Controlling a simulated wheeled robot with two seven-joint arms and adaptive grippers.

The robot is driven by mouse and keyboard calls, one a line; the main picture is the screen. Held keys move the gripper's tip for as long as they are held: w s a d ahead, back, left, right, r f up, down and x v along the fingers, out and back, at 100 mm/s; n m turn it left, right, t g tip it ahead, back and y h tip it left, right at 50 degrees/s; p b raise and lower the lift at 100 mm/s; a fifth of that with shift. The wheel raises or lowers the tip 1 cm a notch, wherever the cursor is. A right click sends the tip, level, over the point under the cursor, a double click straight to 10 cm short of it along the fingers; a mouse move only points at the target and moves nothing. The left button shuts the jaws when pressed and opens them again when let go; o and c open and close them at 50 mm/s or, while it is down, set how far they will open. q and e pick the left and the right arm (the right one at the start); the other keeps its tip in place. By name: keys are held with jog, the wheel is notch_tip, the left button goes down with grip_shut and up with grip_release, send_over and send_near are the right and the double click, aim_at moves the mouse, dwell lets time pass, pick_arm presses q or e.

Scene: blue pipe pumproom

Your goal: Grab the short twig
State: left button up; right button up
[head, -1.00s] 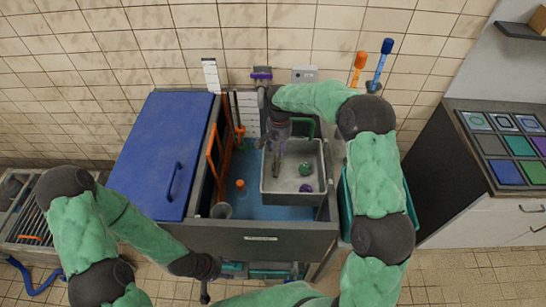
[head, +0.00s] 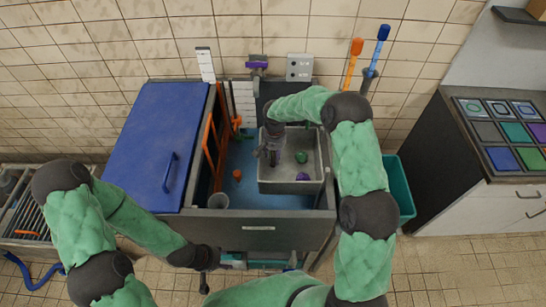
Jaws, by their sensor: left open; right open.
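My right gripper (head: 272,158) is open and points down into the grey tray (head: 291,187), at the tray's left part. No short twig can be made out; the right gripper and its wrist cover that part of the tray. Whether anything lies between its fingers cannot be told. A green round thing (head: 301,157) and a purple thing (head: 303,176) lie in the tray, to the right of the gripper. My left gripper (head: 205,284) is open, low in front of the basin, apart from the tray.
The tray sits in a blue-floored basin (head: 237,194) with an orange piece (head: 237,174) and a grey cup (head: 218,201) to its left. A blue lid (head: 150,150) lies left of the basin. A teal bin (head: 400,190) stands to the right.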

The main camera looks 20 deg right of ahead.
jog(key=c, duration=0.6)
jog(key=shift+c, duration=0.2)
jog(key=shift+r, duration=0.15)
jog(key=shift+r, duration=0.6)
jog(key=s+d+r+p, duration=0.1)
jog(key=s+d+r, duration=0.2)
jog(key=s+r, duration=0.8)
jog(key=s, duration=0.2)
jog(key=shift+s+d+r, duration=0.15)
jog(key=shift+s+r, duration=0.15)
